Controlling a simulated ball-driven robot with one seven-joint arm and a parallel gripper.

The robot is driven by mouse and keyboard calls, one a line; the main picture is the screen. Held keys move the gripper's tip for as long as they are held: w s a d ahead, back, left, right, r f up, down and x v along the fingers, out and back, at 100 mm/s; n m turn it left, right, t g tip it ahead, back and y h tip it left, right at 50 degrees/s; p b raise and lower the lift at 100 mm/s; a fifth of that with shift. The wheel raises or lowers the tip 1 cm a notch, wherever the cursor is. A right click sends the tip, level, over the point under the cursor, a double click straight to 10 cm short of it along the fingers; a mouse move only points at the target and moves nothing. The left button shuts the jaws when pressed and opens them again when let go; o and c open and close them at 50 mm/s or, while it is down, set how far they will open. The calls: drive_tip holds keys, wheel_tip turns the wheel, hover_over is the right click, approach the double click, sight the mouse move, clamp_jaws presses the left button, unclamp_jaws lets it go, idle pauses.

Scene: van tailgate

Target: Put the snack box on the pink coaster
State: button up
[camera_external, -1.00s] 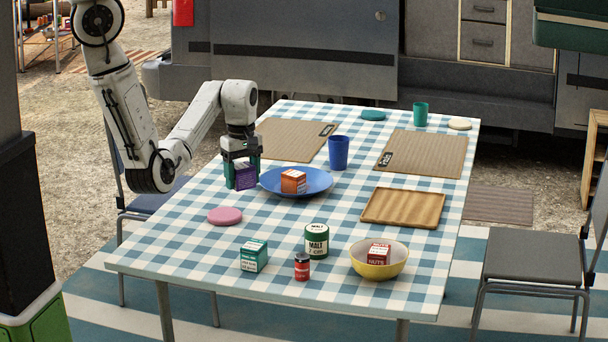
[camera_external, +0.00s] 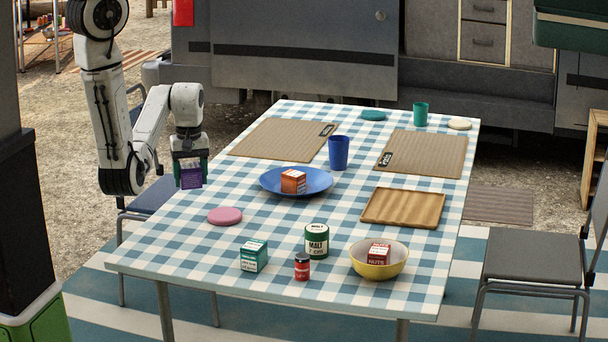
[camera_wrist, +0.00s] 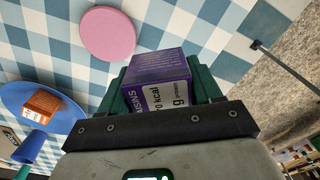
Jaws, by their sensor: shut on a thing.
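My gripper (camera_external: 190,174) is shut on a purple box (camera_external: 191,181) and holds it up near the table's left edge. The wrist view shows the box (camera_wrist: 158,68) between the green fingers (camera_wrist: 160,84), with "raisins" lettering partly visible. The pink coaster (camera_external: 225,216) lies flat and bare on the tablecloth, in front of and to the right of the held box in the external view. In the wrist view the coaster (camera_wrist: 108,33) is beyond the box at upper left, apart from it.
A blue plate (camera_external: 318,190) holds an orange box (camera_external: 293,182). A blue cup (camera_external: 338,152) stands behind it. A teal box (camera_external: 254,256), malt tin (camera_external: 316,241), small red jar (camera_external: 302,267) and yellow bowl (camera_external: 392,262) with a nuts box stand at the front. Cloth around the coaster is clear.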

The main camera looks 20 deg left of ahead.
drive_tip(key=shift+s+r+n, duration=0.25)
drive_tip(key=shift+s+n, duration=0.1)
drive_tip(key=shift+n, duration=0.15)
drive_tip(key=s+d+r+n+p, duration=0.1)
drive_tip(key=s+d+r+n, duration=0.2)
drive_tip(key=s+n, duration=0.3)
drive_tip(key=s+d+r+n+p, duration=0.1)
drive_tip(key=s+d+r+n, duration=0.2)
drive_tip(key=n, duration=0.5)
hover_over(225, 213)
drive_tip(key=shift+n, duration=0.4)
drive_tip(key=f, duration=1)
drive_tip(key=shift+s, duration=0.4)
drive_tip(key=shift+w+f, duration=0.15)
drive_tip(key=shift+f, duration=0.1)
drive_tip(key=shift+w+f, duration=0.1)
drive_tip(key=shift+f, duration=1.55)
drive_tip(key=shift+f, duration=0.15)
drive_tip(key=o, duration=1.1)
